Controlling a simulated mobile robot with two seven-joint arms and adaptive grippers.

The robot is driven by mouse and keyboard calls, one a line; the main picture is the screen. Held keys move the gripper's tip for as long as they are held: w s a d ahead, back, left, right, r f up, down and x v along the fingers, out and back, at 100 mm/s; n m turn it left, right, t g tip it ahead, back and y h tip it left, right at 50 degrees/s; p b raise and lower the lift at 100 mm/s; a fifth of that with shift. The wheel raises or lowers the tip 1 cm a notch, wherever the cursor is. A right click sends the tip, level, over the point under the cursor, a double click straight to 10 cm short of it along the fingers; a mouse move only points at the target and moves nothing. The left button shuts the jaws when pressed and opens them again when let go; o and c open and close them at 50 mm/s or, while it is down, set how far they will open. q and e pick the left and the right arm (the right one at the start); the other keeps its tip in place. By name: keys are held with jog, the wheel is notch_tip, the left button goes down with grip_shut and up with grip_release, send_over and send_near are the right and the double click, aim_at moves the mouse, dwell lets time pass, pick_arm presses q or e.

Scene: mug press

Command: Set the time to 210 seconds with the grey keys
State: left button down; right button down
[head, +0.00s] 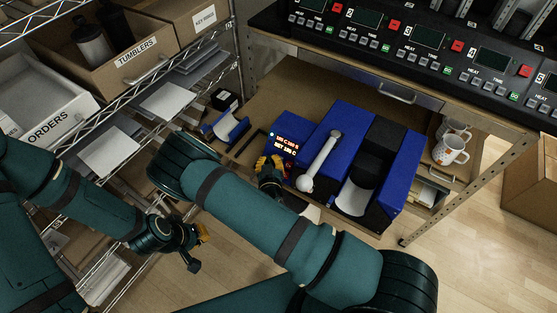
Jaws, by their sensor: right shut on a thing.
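The blue mug press (337,135) stands on the brown worktop, with a white lever ending in a ball. Its blue control box (291,126) is at its left, with a lit display (286,144). The display has two lines; the lower starts with SET, but the digits are too small to read surely. The grey keys are not visible; my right gripper covers that area. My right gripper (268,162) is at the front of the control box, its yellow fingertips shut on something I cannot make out. My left gripper (200,248) is open and empty, over the floor.
White mugs (452,149) stand at the worktop's right end. A blue curved part (227,128) and a black box (223,99) lie at its left. A dark rack of heater panels (430,38) runs along the back. Wire shelves with cartons (140,60) stand at left.

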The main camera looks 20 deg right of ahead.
jog(key=shift+w+d+f+b, duration=0.2)
jog(key=shift+d+f+b, duration=0.05)
jog(key=shift+d+b, duration=0.1)
dwell(0.6)
jog(key=shift+a+r, duration=0.15)
jog(key=shift+s+a+r, duration=0.35)
jog(key=shift+s+a, duration=0.1)
jog(key=shift+a, duration=0.05)
jog(key=shift+p, duration=0.3)
jog(key=s+a+r, duration=0.1)
jog(key=s+a+r+p, duration=0.1)
jog(key=a, duration=0.1)
jog(key=shift+s+a+r, duration=0.2)
jog(key=shift+s+r, duration=0.05)
jog(key=shift+s, duration=0.1)
dwell(2.1)
